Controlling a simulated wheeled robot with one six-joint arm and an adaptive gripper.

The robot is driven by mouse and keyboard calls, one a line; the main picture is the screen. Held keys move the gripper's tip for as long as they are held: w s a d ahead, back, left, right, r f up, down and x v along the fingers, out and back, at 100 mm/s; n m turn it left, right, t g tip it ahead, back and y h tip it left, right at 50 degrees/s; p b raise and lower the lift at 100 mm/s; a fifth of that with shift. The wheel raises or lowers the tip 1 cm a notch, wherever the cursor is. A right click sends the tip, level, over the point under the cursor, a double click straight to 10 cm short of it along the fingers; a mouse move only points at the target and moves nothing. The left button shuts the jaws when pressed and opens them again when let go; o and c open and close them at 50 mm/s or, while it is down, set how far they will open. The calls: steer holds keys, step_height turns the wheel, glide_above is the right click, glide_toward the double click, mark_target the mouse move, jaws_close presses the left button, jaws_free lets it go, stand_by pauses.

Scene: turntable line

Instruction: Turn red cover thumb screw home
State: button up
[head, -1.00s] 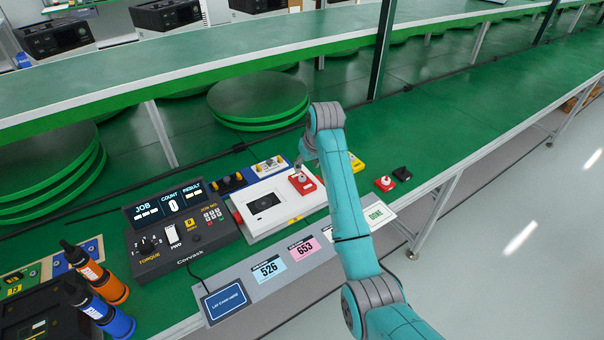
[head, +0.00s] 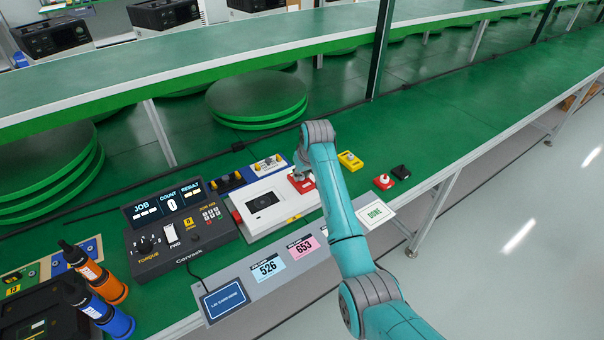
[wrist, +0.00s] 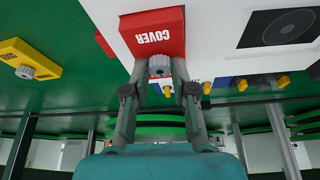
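The red cover (wrist: 152,25), labelled COVER, lies on the white unit; it also shows in the head view (head: 308,187), partly behind my arm. Its grey thumb screw (wrist: 159,66) stands at the cover's edge nearest my fingers in the wrist view. My gripper (wrist: 160,68) has its two fingertips on either side of the screw, very close to it. I cannot tell whether they touch it. In the head view my gripper (head: 299,177) is down over the cover, and the screw is hidden there.
The white unit (head: 280,219) sits beside the dark torque controller (head: 190,247). A yellow block with a knob (head: 350,161), a red block with a white knob (head: 384,182) and a black block (head: 401,172) lie right of it. The bench farther right is clear.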

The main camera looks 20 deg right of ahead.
jaws_close()
steer(key=shift+m, duration=0.4)
steer(key=m, duration=0.1)
steer(key=m+h, duration=0.1)
steer(key=m, duration=0.1)
steer(key=m+h, duration=0.1)
steer(key=shift+a+m, duration=0.25)
steer(key=shift+m, duration=0.05)
steer(key=m+h, duration=0.1)
steer(key=m, duration=0.2)
steer(key=m+g+h, duration=0.1)
steer(key=m, duration=0.2)
steer(key=shift+w+a+m+g, duration=0.15)
steer(key=shift+m+g, duration=0.15)
steer(key=o, duration=0.7)
jaws_free()
steer(key=shift+o, duration=0.2)
